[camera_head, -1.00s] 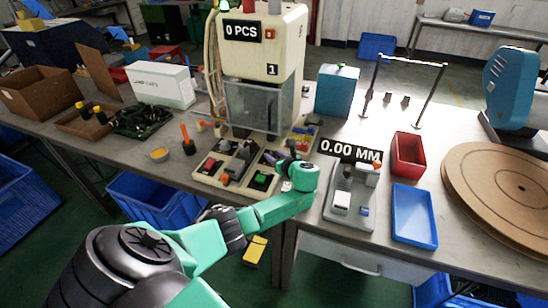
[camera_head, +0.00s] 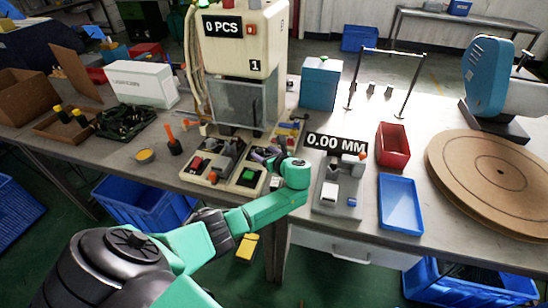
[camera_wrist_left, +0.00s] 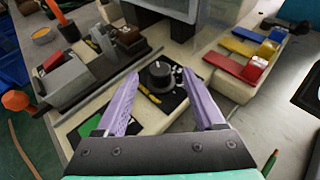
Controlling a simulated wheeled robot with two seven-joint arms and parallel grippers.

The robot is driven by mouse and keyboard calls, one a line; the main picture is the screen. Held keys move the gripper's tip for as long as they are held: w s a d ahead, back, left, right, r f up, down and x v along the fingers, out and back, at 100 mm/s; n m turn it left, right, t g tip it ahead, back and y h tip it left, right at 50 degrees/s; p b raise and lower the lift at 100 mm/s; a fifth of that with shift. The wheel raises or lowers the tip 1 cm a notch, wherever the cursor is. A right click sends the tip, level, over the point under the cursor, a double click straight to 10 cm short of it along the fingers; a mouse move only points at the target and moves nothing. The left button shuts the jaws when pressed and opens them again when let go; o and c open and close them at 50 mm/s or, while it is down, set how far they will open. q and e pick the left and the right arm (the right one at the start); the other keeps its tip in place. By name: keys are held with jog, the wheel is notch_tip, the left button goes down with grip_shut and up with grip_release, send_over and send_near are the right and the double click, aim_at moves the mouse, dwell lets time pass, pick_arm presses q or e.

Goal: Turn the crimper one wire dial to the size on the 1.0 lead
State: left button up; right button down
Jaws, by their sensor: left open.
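Crimper one (camera_head: 244,50) is the cream machine with the "1" and "0 PCS" signs, on the bench in the head view. A round black dial (camera_wrist_left: 160,76) with pale marks around it sits on its base in the left wrist view. My left gripper (camera_head: 264,156) is open over the right front of that base. In the left wrist view its purple fingers (camera_wrist_left: 160,88) stand on either side of the dial, with gaps visible; I cannot tell their height over it. The dial's setting is too small to read. I cannot pick out the 1.0 lead. My right gripper is out of view.
Yellow, red and blue blocks (camera_wrist_left: 254,70) lie to the right of the dial. A grey lever block (camera_wrist_left: 68,82) stands to its left. A gauge reading 0.00 MM (camera_head: 340,190), a blue tray (camera_head: 400,205) and a red bin (camera_head: 393,146) are right of my arm.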

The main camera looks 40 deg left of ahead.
pick_arm(q)
jog(key=v, duration=1.2)
jog(key=shift+r, duration=0.15)
